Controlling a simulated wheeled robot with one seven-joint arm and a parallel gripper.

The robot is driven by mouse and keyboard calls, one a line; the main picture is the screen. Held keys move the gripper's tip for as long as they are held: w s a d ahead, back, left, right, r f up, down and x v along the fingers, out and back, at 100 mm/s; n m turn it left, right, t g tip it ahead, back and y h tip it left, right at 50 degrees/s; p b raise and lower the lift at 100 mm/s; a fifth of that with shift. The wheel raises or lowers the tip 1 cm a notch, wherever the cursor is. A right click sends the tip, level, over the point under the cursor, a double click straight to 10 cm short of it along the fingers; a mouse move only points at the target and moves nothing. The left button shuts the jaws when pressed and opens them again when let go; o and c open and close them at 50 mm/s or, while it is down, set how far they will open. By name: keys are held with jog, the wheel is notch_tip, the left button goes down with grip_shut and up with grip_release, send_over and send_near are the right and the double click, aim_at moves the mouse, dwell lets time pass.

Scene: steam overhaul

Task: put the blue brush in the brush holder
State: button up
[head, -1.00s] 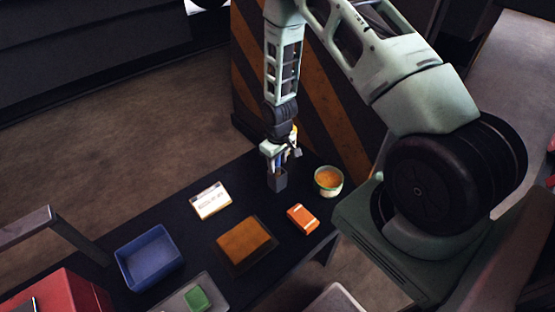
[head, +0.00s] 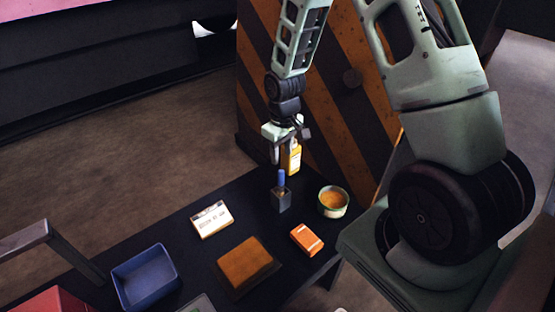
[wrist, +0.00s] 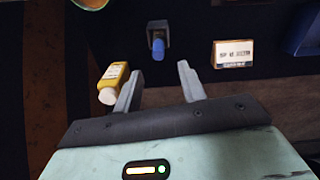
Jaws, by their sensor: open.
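The blue brush (head: 281,178) stands upright in the small dark grey brush holder (head: 281,202), its blue end sticking out of the top. In the wrist view the brush (wrist: 158,48) shows as a blue end inside the holder (wrist: 157,27), ahead of the fingertips. My gripper (head: 284,151) is above the holder and apart from the brush. In the wrist view my gripper (wrist: 158,82) is open, with nothing between its fingers. The brush's lower part is hidden inside the holder.
A yellow bottle (head: 292,157) stands behind the holder, close to my gripper. A bowl with orange contents (head: 333,202), an orange box (head: 307,240), a white labelled box (head: 211,219), a brown block (head: 246,262) and a blue bin (head: 146,277) share the dark table.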

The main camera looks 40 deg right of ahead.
jog(key=s+a+r+n, duration=0.1)
jog(key=s+a+r, duration=0.3)
jog(key=a+r, duration=0.3)
jog(key=s+a+r+n, duration=0.2)
jog(key=s+a+r, duration=0.15)
jog(key=a, duration=0.65)
jog(key=s+a+r+n, duration=0.1)
jog(key=s+a+r, duration=0.2)
jog(key=s, duration=0.5)
jog(key=s+a+r+n, duration=0.2)
jog(key=s+a+r, duration=0.2)
jog(key=s, duration=0.4)
jog(key=shift+s+r, duration=0.15)
jog(key=shift+r, duration=0.1)
jog(key=shift+a, duration=0.1)
